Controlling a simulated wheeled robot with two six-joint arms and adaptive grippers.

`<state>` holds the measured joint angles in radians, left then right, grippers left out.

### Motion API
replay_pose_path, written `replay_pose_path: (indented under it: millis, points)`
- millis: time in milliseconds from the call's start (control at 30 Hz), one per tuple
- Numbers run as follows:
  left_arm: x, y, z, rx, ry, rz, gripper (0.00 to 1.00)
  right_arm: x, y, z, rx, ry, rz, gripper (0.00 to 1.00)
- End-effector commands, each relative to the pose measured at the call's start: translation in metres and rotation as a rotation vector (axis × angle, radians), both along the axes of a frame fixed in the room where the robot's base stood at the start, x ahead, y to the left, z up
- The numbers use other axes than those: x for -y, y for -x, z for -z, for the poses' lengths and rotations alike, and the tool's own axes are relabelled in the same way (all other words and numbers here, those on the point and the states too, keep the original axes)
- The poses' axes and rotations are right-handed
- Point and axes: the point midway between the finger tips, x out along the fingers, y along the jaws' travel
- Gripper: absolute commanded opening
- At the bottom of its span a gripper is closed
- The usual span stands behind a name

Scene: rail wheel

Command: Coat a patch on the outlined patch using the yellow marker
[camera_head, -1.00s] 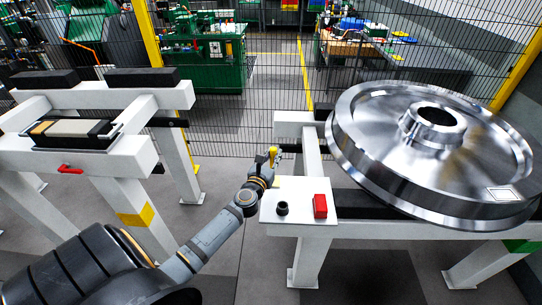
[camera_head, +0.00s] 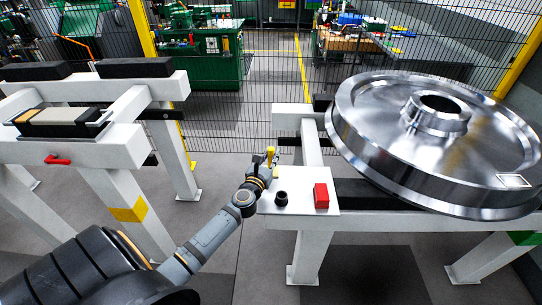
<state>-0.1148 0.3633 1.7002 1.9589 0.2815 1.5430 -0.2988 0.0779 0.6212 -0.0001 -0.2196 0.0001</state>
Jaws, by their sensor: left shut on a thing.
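The yellow marker (camera_head: 270,153) is upright in my left gripper (camera_head: 268,162), which is shut on it. The gripper is at the upper left edge of the white shelf, well left of the wheel. The large shiny rail wheel (camera_head: 385,135) lies tilted on a white stand at the right. The outlined patch (camera_head: 514,181) is a small white-edged quadrilateral on the wheel's near right rim. Its surface looks bare metal. My right gripper is not in view.
A small black cup-like holder (camera_head: 281,198) and a red block (camera_head: 321,196) stand on the white shelf (camera_head: 300,206). A white stand at the left carries a tray (camera_head: 62,122) and a red handle (camera_head: 57,160). A mesh fence (camera_head: 280,120) runs behind.

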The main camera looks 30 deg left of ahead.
Motion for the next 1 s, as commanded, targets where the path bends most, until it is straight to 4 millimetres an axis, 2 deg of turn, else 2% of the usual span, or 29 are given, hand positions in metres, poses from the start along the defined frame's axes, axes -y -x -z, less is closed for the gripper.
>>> replay_pose_path:
  millis: [1000]
  points:
    - [0.0001,0.0000,0.0089,0.000,0.000,0.000,0.00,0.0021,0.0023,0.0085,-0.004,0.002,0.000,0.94]
